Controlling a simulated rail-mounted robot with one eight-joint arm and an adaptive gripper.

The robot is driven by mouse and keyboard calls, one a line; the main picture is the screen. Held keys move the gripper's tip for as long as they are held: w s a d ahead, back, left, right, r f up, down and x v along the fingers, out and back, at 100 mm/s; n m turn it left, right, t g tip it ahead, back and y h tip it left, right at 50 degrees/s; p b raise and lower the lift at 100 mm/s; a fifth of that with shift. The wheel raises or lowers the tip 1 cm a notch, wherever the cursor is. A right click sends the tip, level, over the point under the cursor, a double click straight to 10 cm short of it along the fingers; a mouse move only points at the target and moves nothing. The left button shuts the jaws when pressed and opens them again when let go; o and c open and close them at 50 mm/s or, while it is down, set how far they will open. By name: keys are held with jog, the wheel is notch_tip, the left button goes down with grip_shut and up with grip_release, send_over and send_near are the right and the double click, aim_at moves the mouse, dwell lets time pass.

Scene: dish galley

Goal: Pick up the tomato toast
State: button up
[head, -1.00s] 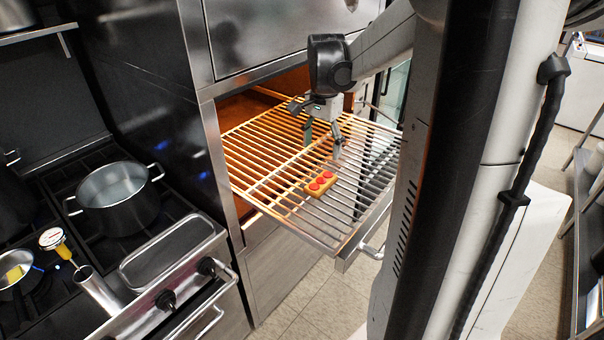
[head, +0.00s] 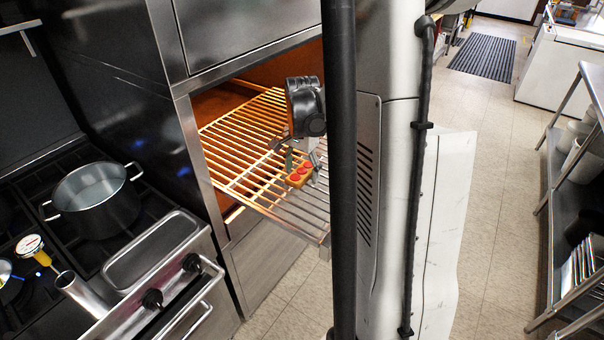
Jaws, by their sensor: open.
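The tomato toast (head: 299,175) is a small tan slab with red tomato slices on top. It lies on the pulled-out wire rack (head: 230,155) of the oven, toward the rack's front. My gripper (head: 302,164) points down right at the toast, with its fingers apart and near the toast's sides. I cannot tell whether the fingers touch it. My arm column hides the right part of the rack.
The oven opening (head: 215,103) is behind the rack. A metal shelf (head: 561,170) stands at far right.

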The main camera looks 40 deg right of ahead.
jog(key=shift+f, duration=0.15)
jog(key=c, duration=1.3)
jog(key=shift+c, duration=0.2)
